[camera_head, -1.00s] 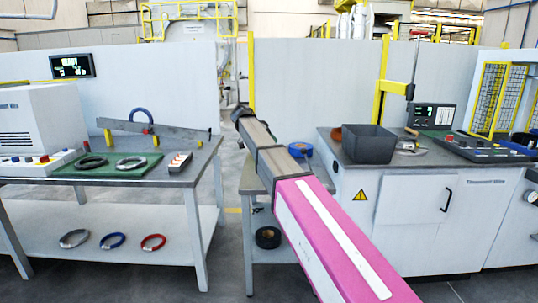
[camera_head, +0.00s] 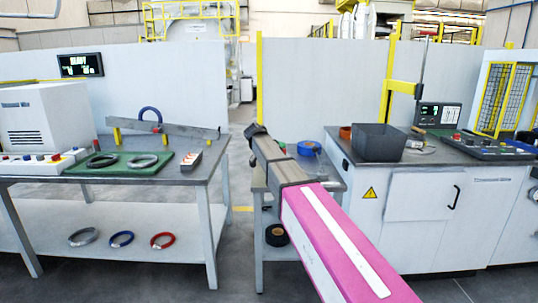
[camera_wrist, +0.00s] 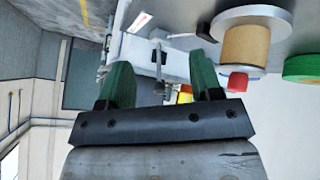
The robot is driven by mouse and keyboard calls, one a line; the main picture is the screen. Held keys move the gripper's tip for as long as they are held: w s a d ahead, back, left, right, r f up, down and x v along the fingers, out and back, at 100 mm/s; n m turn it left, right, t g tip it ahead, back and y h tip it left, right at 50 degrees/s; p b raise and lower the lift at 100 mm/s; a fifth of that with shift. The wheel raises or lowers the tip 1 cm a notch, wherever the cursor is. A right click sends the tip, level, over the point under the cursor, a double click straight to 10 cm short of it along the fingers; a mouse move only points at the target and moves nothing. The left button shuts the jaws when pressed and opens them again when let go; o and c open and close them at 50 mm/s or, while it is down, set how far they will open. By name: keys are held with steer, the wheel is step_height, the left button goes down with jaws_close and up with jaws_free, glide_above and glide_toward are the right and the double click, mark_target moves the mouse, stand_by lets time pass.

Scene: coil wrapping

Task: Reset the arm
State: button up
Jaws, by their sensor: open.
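My arm stretches forward from the bottom right of the head view, with a pink link nearest and grey-brown links beyond it. In the head view its far end is between the left table and the right cabinet, and the gripper fingers cannot be made out there. In the wrist view my gripper (camera_wrist: 161,88) shows two green fingers standing apart on a dark bar. It is open, with nothing held between the fingers.
The left table (camera_head: 185,179) holds a green mat (camera_head: 121,162) with coils. The right cabinet (camera_head: 418,190) bears a dark grey bin (camera_head: 378,143). A small stand with a blue roll (camera_head: 309,148) is beside my arm. The wrist view shows a brown spool (camera_wrist: 246,46). Floor shows between the tables.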

steer(key=s+d+f+n+g+y, duration=0.1)
steer(key=s+d+f+n+y, duration=0.15)
steer(key=s+d+f, duration=0.55)
steer(key=s+d+f+n+y, duration=0.1)
steer(key=s+d+f+n, duration=0.15)
steer(key=s+f, duration=0.65)
steer(key=s+d+f+n+y, duration=0.2)
steer(key=s+f, duration=0.4)
steer(key=s, duration=0.1)
steer(key=s+d+f+n+g+y, duration=0.1)
steer(key=s+d+f+n+y, duration=0.1)
steer(key=s+f, duration=0.5)
steer(key=shift+s+f+n, duration=0.25)
steer(key=shift+s+n, duration=0.05)
steer(key=shift+s, duration=0.15)
